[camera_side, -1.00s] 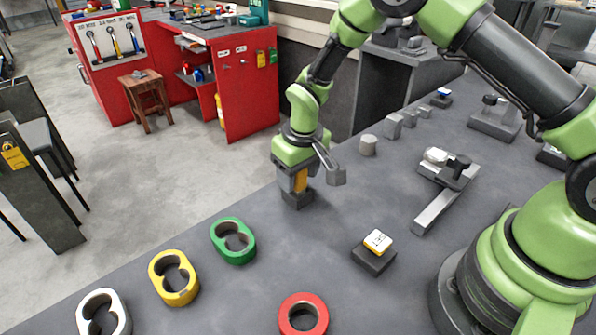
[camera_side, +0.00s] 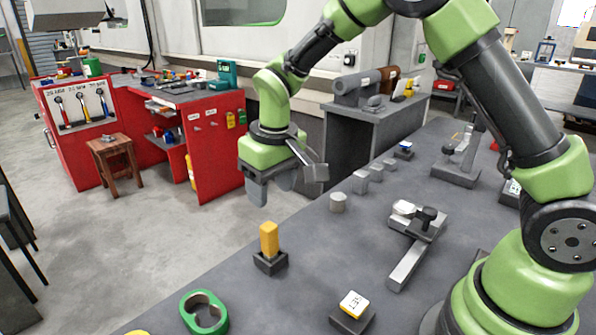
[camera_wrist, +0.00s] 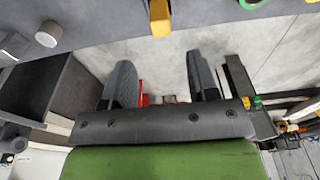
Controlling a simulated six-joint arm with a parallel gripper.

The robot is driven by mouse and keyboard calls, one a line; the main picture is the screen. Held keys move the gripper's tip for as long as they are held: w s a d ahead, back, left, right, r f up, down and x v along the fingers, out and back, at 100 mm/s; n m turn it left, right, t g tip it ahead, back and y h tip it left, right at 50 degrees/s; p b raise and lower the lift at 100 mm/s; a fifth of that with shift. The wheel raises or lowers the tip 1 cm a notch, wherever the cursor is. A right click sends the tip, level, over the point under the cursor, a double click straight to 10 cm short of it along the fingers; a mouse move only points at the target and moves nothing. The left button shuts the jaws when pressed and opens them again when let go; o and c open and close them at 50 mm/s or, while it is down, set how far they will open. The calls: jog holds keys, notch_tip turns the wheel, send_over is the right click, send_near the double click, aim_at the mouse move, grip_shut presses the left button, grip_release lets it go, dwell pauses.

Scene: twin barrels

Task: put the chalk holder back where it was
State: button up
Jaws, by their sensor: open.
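The chalk holder, which I take to be the upright yellow-orange block (camera_side: 268,239), stands in a dark square socket (camera_side: 270,263) on the grey bench. It also shows at the top edge of the wrist view (camera_wrist: 159,18), partly cut off. My gripper (camera_side: 270,187) is open and empty, above and beyond the block, near the bench's far edge. The fingers are clear of the block.
A labelled white block on a dark base (camera_side: 350,312) is to the right. A grey cylinder (camera_side: 338,203) and a clamp-like fixture (camera_side: 410,255) stand farther right. The bench around the socket is clear.

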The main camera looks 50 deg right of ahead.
jog(key=s+d+r+m+t, duration=0.1)
jog(key=s+r, duration=0.3)
jog(key=r, duration=0.4)
jog(key=s+r+m+t+y, duration=0.1)
jog(key=s+r+t, duration=0.1)
jog(key=s, duration=0.6)
jog(key=s+d+r+m+t+y, duration=0.1)
jog(key=s+r, duration=0.3)
jog(key=s, duration=0.5)
jog(key=shift+s+d+r+m+t, duration=0.15)
jog(key=shift+r+m+t, duration=0.25)
jog(key=shift+t, duration=0.5)
